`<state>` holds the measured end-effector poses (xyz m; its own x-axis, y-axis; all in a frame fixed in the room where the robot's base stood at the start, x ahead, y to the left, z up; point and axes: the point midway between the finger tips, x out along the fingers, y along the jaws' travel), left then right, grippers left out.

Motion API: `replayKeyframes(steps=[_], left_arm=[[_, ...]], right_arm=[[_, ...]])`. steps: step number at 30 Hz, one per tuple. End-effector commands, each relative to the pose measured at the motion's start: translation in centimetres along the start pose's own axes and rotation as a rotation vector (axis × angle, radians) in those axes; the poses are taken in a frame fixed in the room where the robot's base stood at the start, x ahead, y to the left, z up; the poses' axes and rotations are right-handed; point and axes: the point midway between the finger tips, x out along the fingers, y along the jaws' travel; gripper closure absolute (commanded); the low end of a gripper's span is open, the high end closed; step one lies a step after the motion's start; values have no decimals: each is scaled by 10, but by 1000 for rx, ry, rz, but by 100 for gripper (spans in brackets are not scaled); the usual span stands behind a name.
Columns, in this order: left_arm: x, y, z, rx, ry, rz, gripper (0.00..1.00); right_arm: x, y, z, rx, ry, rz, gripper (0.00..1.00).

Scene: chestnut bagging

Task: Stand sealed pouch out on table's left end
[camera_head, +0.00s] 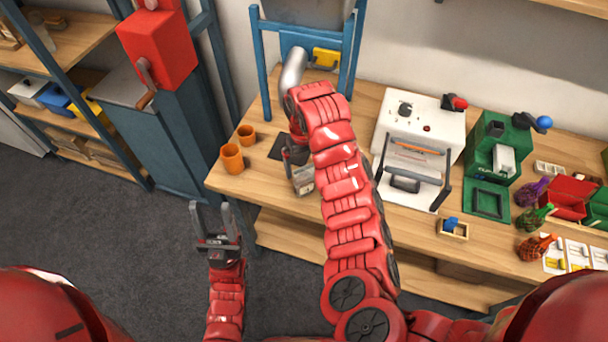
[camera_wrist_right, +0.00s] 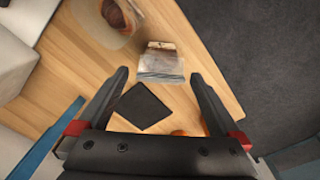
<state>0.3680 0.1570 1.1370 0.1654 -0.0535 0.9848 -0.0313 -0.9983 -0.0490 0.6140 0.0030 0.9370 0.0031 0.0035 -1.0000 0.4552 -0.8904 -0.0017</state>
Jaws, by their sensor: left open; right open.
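A small clear pouch (camera_wrist_right: 161,66) with something brown in it stands on the wooden table in the right wrist view. It shows in the head view as a greyish pouch (camera_head: 304,181) near the table's front edge, partly hidden by my right arm. My right gripper (camera_wrist_right: 160,78) is open, with the pouch just beyond and between its fingertips, not gripped. Its fingers are hard to make out in the head view (camera_head: 296,155). My left gripper (camera_head: 211,216) is open and empty, in front of the table's left end, above the floor.
Two orange cups (camera_head: 232,158) stand at the table's left end. A black pad (camera_wrist_right: 142,105) lies by the pouch. A translucent item with a brown picture (camera_wrist_right: 108,20) is at the wrist view's top. A white sealing machine (camera_head: 420,130) stands right of my arm.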

Motion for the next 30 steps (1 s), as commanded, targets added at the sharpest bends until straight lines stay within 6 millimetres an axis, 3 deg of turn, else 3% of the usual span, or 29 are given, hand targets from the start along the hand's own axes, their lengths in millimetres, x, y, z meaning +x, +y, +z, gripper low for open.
replayKeyframes(steps=[3, 10, 30], left_arm=[[8, 0, -1, 0, 0, 0, 50], [15, -1, -2, 0, 0, 0, 50], [16, -1, -3, 0, 0, 0, 50]], right_arm=[[-26, -2, -1, 0, -2, 0, 0], [-56, -1, -1, 2, -1, -1, 0], [-62, 0, 1, 1, -4, 1, 0]])
